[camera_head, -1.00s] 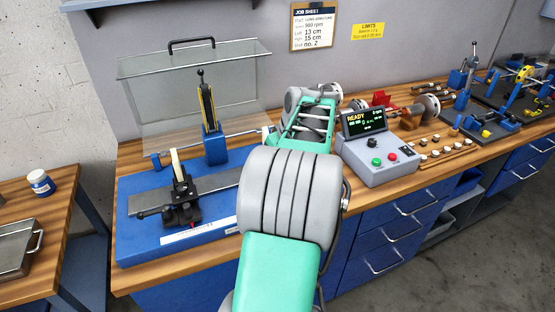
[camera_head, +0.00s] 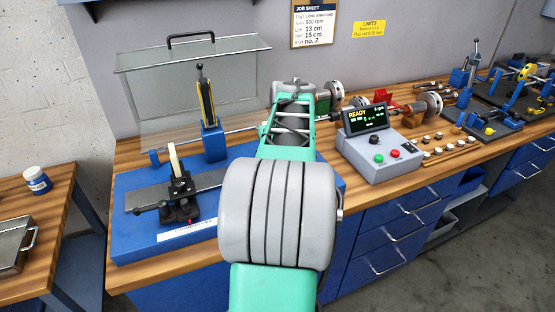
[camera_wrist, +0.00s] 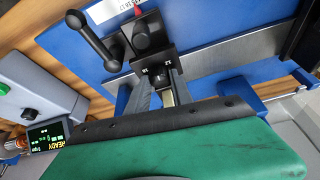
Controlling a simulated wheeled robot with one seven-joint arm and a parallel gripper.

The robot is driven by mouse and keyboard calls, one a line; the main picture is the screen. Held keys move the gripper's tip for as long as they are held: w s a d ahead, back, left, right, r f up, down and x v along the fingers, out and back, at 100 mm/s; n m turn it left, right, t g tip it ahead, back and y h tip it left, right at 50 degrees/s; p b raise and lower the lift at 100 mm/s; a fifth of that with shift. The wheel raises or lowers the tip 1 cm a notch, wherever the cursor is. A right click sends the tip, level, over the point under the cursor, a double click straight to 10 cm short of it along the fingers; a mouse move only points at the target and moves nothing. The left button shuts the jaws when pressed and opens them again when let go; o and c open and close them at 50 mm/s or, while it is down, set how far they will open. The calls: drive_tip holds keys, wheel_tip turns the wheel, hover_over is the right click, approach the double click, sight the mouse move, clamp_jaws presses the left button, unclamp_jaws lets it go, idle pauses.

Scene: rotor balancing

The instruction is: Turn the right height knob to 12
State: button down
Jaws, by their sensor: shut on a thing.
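The balancing machine's blue bed (camera_head: 135,240) lies on the bench in the head view. Its left black support (camera_head: 180,205) carries a pale post. My arm hides the right support in the head view. The wrist view shows a black support (camera_wrist: 150,35) with a ball-ended lever (camera_wrist: 92,40) and a block with white numbers (camera_wrist: 155,67), seemingly 10 and 12. My gripper (camera_wrist: 163,92) is close against this support, its green body filling the lower part. It is shut on the right height knob, which is mostly hidden; its setting cannot be read.
The grey control box (camera_head: 380,155), with its READY display, stands right of my arm. A clear guard (camera_head: 160,90) and a blue post with a yellow scale (camera_head: 213,140) stand behind the bed. Small weights and rotors lie further right. A side table (camera_head: 60,190) is at left.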

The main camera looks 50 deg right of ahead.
drive_tip(key=c, duration=1.1)
unclamp_jaws()
drive_tip(key=v, duration=0.7)
drive_tip(key=shift+s+r, duration=0.1)
drive_tip(key=shift+r, duration=0.25)
drive_tip(key=shift+a, duration=0.1)
